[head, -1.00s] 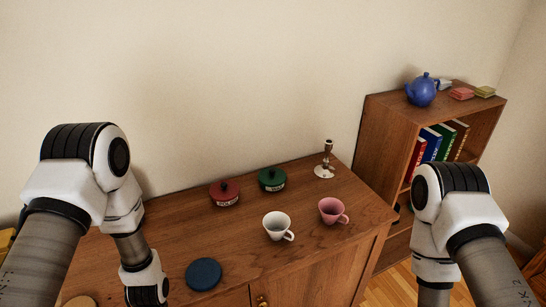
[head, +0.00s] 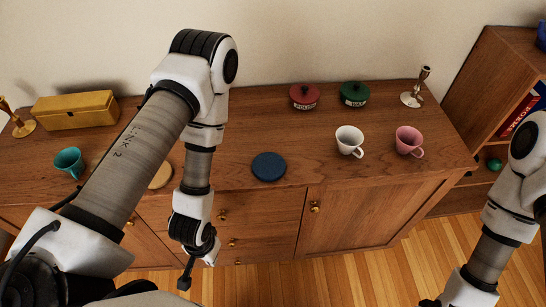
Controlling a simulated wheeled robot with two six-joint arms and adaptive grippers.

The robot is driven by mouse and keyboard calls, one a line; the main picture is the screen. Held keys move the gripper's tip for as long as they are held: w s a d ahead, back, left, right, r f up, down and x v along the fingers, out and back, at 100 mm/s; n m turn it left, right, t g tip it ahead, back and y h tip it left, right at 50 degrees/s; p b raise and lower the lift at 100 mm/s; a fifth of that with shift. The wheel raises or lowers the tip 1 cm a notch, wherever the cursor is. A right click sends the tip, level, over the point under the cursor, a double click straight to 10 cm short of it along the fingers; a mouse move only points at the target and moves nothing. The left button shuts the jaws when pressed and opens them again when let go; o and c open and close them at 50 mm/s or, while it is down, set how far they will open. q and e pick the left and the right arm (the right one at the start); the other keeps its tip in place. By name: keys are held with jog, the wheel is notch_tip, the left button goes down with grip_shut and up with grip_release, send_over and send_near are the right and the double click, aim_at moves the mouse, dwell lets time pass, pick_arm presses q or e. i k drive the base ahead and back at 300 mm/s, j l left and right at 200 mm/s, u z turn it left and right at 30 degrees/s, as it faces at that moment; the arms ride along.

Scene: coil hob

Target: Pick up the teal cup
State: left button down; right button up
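The teal cup (head: 69,161) stands upright on the left part of the wooden sideboard top, in front of a yellow box. My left arm crosses the picture to the right of the cup. Its wrist hangs in front of the sideboard drawers, and a dark part of the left gripper (head: 185,281) shows below it, well to the right of and lower than the cup. Its fingers cannot be made out clearly. My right arm is at the right edge, and its gripper is out of the picture or too little shown at the bottom.
On the sideboard (head: 240,125) are a yellow box (head: 75,110), a brass candlestick (head: 20,122), a blue disc (head: 268,166), a red pot (head: 304,97), a green pot (head: 354,94), a white cup (head: 349,140), a pink cup (head: 408,140) and a silver candlestick (head: 416,88). A bookcase (head: 497,75) stands right.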

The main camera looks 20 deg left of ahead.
aim_at(70, 160)
jog(key=u, duration=2.2)
